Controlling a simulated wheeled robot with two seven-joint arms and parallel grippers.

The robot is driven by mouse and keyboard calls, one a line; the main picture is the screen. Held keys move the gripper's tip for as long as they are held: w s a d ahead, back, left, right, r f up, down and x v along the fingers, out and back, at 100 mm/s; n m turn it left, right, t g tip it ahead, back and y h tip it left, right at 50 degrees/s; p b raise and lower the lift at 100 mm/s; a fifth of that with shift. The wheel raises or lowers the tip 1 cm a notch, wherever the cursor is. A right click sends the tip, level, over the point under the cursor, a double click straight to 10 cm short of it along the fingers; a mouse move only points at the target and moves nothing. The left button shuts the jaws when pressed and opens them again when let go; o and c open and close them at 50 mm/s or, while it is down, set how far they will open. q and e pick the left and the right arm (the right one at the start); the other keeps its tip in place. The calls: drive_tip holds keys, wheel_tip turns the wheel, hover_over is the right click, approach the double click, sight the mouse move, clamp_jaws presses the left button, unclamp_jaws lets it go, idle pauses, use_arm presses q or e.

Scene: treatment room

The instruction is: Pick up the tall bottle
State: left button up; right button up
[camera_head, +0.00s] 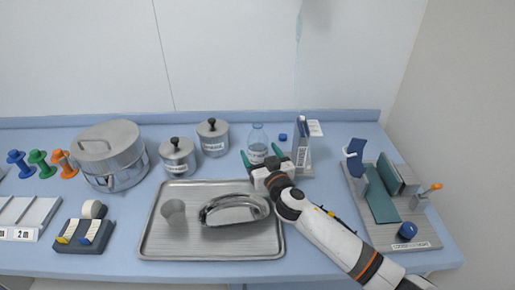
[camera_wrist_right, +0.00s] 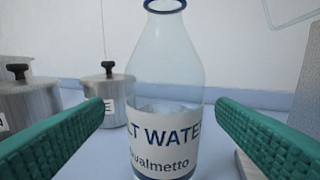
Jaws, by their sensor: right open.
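The tall bottle (camera_head: 257,142) is clear with a white label and a blue ring at its open top. It stands upright on the blue counter behind the metal tray. In the right wrist view the bottle (camera_wrist_right: 167,95) fills the middle, and its label shows "LT WATER". My right gripper (camera_head: 264,160) is open, with its green fingers on either side of the bottle. In the wrist view the fingers (camera_wrist_right: 160,135) show a gap to the bottle on both sides. My left gripper is not in view.
Two lidded metal jars (camera_head: 178,157) (camera_head: 213,138) stand left of the bottle. A tall box-like item (camera_head: 301,145) stands close on its right, with a blue cap (camera_head: 283,137) nearby. The metal tray (camera_head: 160,243) with a cup and dish lies in front. A grey board (camera_head: 385,232) is at right.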

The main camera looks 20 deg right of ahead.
sight(256, 142)
drive_tip(key=shift+w+p, duration=0.5)
drive_tip(key=shift+w, duration=2.2)
drive_tip(key=shift+r, duration=0.1)
drive_tip(key=c, duration=1.1)
drive_tip(key=shift+c, duration=0.5)
drive_tip(key=shift+r, duration=0.15)
